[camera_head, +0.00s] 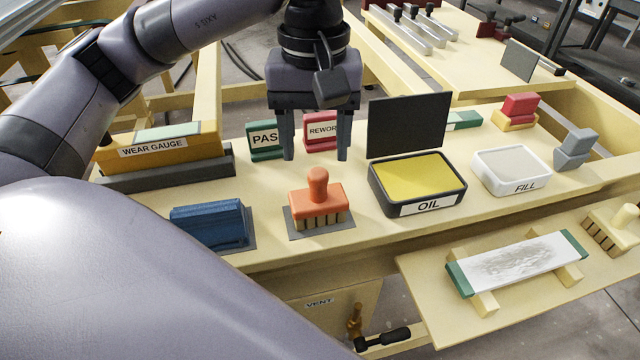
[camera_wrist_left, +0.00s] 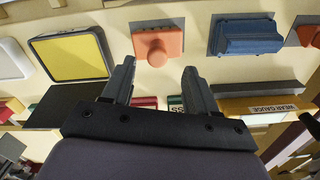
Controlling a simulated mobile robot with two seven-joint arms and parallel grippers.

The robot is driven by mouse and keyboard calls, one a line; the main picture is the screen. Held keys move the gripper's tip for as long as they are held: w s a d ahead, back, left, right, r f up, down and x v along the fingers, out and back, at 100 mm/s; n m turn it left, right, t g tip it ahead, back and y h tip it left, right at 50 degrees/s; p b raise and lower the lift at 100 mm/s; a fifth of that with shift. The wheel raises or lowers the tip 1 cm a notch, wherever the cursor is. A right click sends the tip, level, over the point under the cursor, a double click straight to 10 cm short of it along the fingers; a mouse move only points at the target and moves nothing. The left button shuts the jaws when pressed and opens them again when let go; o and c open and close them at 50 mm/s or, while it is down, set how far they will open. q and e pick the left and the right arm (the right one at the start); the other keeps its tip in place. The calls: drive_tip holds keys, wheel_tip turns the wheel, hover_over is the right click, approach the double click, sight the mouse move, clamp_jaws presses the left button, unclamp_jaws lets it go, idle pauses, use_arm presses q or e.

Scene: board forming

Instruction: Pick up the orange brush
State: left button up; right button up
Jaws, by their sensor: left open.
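The orange brush (camera_head: 318,203) stands upright on a dark pad on the cream bench, its knob handle up and its bristles down. My left gripper (camera_head: 316,152) is open and empty, above and a little behind the brush, fingers pointing down. In the left wrist view, the brush (camera_wrist_left: 157,42) lies beyond the fingertips of my left gripper (camera_wrist_left: 160,65), with a gap between them. My right gripper does not show in either view.
A blue block (camera_head: 209,224) stands left of the brush and the oil tray (camera_head: 416,206) with its raised dark lid stands right. Behind are the PASS block (camera_head: 265,152), the REWORK block (camera_head: 322,145) and the wear gauge (camera_head: 160,150). A white FILL tray (camera_head: 511,185) is farther right.

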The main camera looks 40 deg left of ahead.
sight(318, 172)
use_arm(q)
drive_tip(key=shift+w+a+f, duration=0.1)
drive_tip(key=shift+f, duration=0.35)
wheel_tip(318, 172, down, 6)
drive_tip(key=shift+w+f+p, duration=0.1)
drive_tip(key=shift+p, duration=0.35)
drive_tip(key=shift+c, duration=0.3)
clamp_jaws()
